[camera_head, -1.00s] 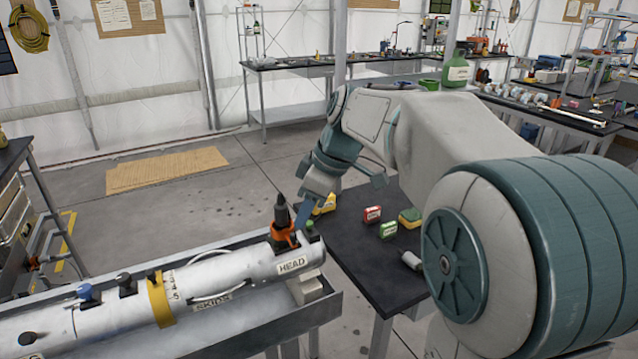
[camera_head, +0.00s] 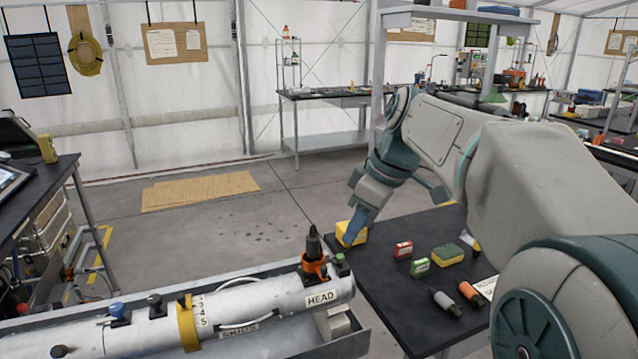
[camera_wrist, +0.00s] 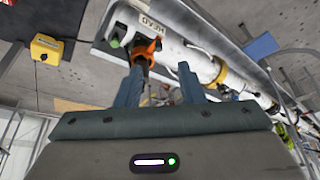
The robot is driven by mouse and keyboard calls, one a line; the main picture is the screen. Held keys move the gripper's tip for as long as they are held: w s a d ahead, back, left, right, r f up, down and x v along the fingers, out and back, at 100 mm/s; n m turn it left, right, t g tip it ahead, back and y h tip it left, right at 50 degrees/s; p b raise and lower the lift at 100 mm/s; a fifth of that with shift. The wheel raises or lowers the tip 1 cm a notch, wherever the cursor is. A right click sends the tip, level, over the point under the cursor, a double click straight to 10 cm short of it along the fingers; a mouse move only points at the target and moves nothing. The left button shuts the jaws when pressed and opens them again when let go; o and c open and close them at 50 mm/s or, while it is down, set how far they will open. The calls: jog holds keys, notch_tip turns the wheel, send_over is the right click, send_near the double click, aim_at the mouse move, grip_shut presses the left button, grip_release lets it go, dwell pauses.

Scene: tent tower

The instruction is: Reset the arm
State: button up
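My gripper (camera_head: 355,228) hangs at the end of my bent arm, beside the black table's far left corner and beyond the HEAD end of the white tube. In the wrist view my gripper (camera_wrist: 160,88) has its two blue fingers apart, with nothing held between them. The white tube (camera_head: 250,303) lies in a grey metal trough. An orange-and-black fitting (camera_head: 313,262) stands upright on it near the HEAD label; it also shows in the wrist view (camera_wrist: 146,50), beyond the left finger.
A cardboard sheet (camera_head: 200,191) lies on open floor. Another bench (camera_head: 330,95) stands behind.

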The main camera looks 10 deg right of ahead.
jog(key=s+d+f+m+h, duration=0.2)
jog(key=s+f+m, duration=0.9)
jog(key=s+f, duration=0.6)
jog(key=shift+s+d+t+h, duration=0.2)
jog(key=shift+t+h, duration=0.1)
jog(key=shift+h, duration=0.5)
jog(key=shift+r, duration=0.1)
jog(key=shift+c, duration=0.3)
